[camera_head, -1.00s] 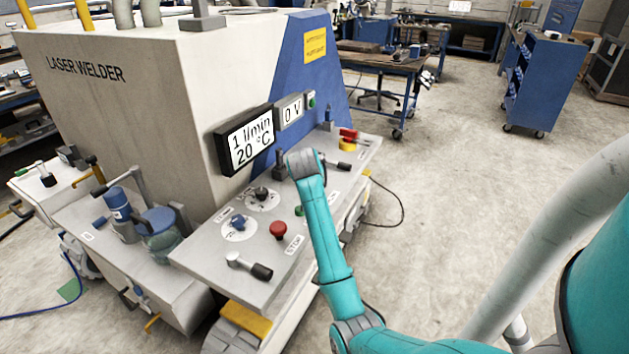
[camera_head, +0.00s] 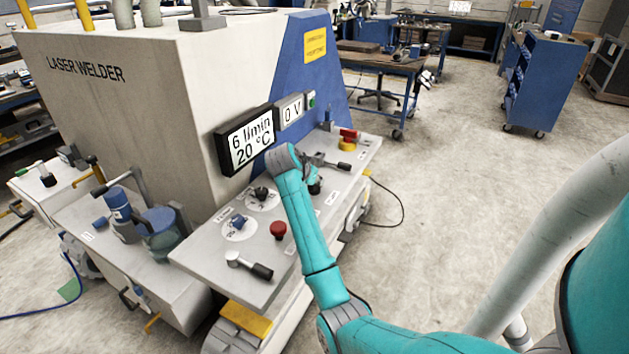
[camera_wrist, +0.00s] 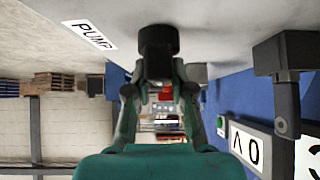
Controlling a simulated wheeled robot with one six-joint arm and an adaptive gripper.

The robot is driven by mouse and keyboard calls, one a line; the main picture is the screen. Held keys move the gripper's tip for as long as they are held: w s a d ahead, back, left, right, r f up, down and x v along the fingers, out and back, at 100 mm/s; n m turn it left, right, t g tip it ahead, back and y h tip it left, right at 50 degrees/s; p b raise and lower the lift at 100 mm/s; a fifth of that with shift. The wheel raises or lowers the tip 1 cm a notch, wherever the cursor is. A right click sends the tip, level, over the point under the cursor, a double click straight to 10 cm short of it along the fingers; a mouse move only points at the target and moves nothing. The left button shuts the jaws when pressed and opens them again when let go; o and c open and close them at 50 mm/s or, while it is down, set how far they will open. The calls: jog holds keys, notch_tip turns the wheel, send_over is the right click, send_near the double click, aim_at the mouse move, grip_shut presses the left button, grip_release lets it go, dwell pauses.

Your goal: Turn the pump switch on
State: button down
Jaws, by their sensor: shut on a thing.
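The pump switch (camera_wrist: 158,50) is a black knob beside a white PUMP label (camera_wrist: 90,35) on the grey control panel (camera_wrist: 215,45). In the wrist view my gripper (camera_wrist: 158,90) has one finger on each side of the knob and is shut on it. In the head view my gripper (camera_head: 312,168) is at the far half of the panel, partly hidden by my teal arm. A dark part of the switch (camera_head: 316,187) shows just below it. The display (camera_head: 247,139) reads 6 l/min and 20 °C.
A red stop button (camera_head: 278,230), a black-handled lever (camera_head: 250,265) and two dial knobs sit on the near panel. A red switch on a yellow base (camera_head: 348,139) and another lever (camera_head: 338,165) are beyond my gripper. The floor to the right is open.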

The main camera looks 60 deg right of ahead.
jog(key=c, duration=1)
grip_release()
jog(key=shift+a, duration=0.1)
jog(key=v, duration=1.2)
jog(key=shift+s, duration=0.2)
